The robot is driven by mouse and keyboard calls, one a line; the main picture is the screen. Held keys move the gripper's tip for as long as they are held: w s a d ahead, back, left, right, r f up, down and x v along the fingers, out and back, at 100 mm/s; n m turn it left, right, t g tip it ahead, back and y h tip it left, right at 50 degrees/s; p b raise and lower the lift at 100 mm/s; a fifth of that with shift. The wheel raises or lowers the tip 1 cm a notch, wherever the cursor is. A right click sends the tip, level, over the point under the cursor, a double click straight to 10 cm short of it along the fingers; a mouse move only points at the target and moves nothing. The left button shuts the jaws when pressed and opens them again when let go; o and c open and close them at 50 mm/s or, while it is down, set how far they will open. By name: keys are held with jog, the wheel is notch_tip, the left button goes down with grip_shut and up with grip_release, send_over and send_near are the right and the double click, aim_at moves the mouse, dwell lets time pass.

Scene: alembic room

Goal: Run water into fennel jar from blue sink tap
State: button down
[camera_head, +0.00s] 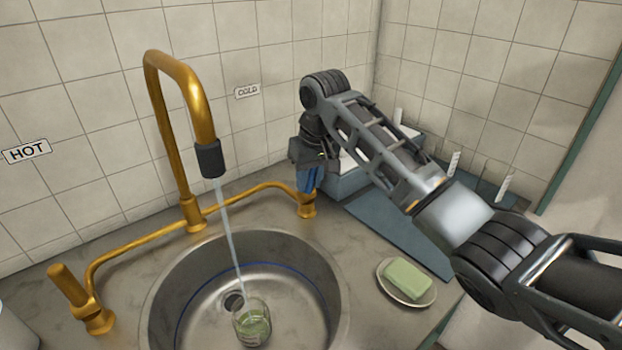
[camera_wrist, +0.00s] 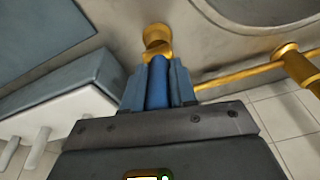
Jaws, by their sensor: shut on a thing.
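The gold tap (camera_head: 172,120) arches over the sink (camera_head: 165,300), which has a blue line around its inside wall. A stream of water (camera_head: 230,240) runs from its dark nozzle down to the glass jar (camera_head: 252,322). The jar stands upright in the basin beside the drain, with green contents low inside. The stream meets the jar at its rim; I cannot tell exactly how much goes in. My gripper (camera_head: 310,180) is at the valve under the COLD sign, shut on the blue tap handle (camera_wrist: 157,85). The handle sits above its gold base (camera_wrist: 157,40).
The gold hot-side handle (camera_head: 68,285) stands at the left under the HOT sign (camera_head: 27,151). A green soap bar on a dish (camera_head: 407,282) lies right of the basin. A blue-grey mat (camera_head: 400,235) and rack with white pegs are behind my arm. Tiled walls close the back.

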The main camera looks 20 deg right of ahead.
jog(key=c, duration=0.9)
grip_release()
jog(key=shift+b+v, duration=0.35)
jog(key=shift+v, duration=3.55)
